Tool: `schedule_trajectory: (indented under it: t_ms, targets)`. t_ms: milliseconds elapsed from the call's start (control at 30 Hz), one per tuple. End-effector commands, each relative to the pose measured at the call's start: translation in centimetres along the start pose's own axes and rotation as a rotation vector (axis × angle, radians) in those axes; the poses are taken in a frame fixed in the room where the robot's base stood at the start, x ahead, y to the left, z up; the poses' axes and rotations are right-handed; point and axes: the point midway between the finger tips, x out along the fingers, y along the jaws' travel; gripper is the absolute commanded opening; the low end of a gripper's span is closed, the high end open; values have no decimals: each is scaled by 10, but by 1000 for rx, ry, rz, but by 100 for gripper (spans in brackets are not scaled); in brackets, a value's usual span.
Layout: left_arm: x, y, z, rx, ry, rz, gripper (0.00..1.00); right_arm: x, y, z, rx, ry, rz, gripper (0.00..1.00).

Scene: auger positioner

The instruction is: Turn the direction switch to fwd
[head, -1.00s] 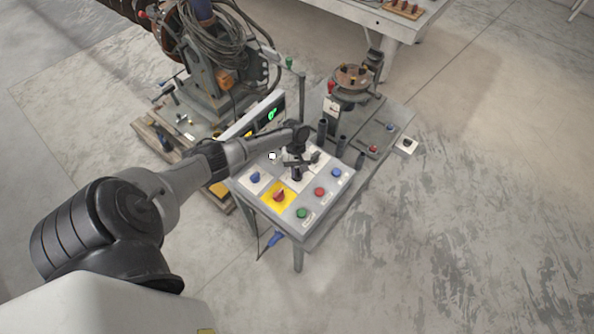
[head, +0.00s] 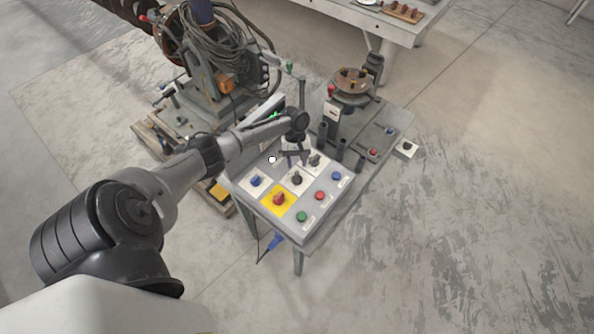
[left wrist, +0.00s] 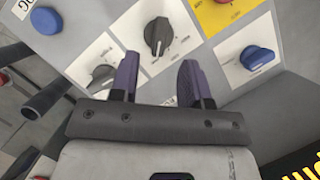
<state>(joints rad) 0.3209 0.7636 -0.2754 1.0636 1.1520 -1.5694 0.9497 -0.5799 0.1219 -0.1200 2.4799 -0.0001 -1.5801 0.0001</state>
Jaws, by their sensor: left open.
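A sloped grey control panel (head: 318,212) carries several knobs. A black knob (head: 296,179) sits on a white plate in its middle; a second dark knob (head: 315,160) sits behind it to the right. Labels are too small to tell which is the direction switch. In the left wrist view the middle black knob (left wrist: 158,36) lies just beyond the fingertips, and the other dark knob (left wrist: 102,78) lies by the left finger, partly hidden. My left gripper (head: 294,156) is open and empty above the panel's back part; its purple fingers (left wrist: 158,75) are apart. My right gripper is out of view.
A blue knob (head: 256,181) and a red knob on a yellow plate (head: 279,199) flank the middle knob. Green (head: 301,216), red (head: 319,195) and blue (head: 337,176) buttons line the right side. A display (head: 268,112) and dark upright tubes stand behind.

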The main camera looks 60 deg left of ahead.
Motion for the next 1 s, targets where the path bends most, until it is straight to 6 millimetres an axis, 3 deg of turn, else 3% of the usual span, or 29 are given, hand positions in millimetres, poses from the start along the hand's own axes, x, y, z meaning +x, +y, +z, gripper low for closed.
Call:
schedule_trajectory:
  t_ms: [100,400,600,1000]
  targets:
    - [-25,0,0,2,3,1,43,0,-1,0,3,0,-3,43]
    - [-67,1,0,1,1,1,43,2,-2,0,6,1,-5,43]
    - [-78,0,0,1,1,0,43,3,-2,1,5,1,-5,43]
    - [-80,0,0,1,0,-1,43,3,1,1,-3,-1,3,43]
